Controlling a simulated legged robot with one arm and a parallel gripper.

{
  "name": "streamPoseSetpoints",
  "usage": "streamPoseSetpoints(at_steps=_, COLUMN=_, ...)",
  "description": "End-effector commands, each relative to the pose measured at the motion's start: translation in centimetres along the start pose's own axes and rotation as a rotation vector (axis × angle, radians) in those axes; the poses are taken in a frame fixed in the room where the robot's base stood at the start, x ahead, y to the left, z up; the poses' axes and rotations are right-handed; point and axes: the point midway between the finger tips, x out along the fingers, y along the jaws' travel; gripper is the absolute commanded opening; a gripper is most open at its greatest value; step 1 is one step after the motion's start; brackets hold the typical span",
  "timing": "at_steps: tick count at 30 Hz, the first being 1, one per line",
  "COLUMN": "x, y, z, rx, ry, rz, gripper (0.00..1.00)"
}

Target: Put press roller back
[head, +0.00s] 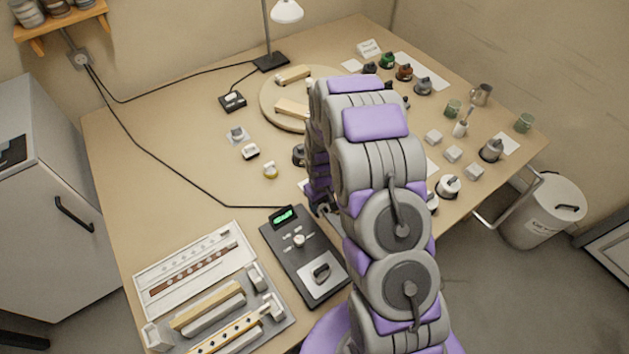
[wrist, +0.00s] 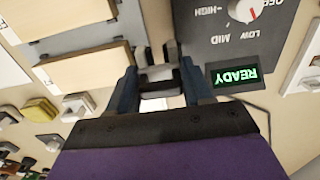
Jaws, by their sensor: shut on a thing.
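My gripper (wrist: 160,75) has its two dark fingers shut on a small pale grey piece (wrist: 162,92), apparently part of the press roller. Most of the piece is hidden, so its full shape cannot be told. In the head view my arm covers much of the table, and only part of the gripper (head: 324,206) shows beside the control unit (head: 292,272). The unit is black with a green READY display. In the wrist view it stands at the upper right. No separate resting place for the roller can be told for sure.
A grey rack (head: 283,322) with long tan and grey bars fills the front left table corner, beside a white tray (head: 144,276). A round wooden board (head: 268,116) with tan blocks is at the back. Several small pots, cups and blocks stand right.

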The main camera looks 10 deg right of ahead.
Motion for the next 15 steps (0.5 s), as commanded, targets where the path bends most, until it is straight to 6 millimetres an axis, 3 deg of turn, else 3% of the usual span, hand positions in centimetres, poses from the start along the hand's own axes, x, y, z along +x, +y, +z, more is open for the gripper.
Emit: streamPoseSetpoints(at_steps=15, x=1.0, y=3.7, z=-8.0, rx=-0.001, ry=-0.003, rz=0.002, gripper=0.02)
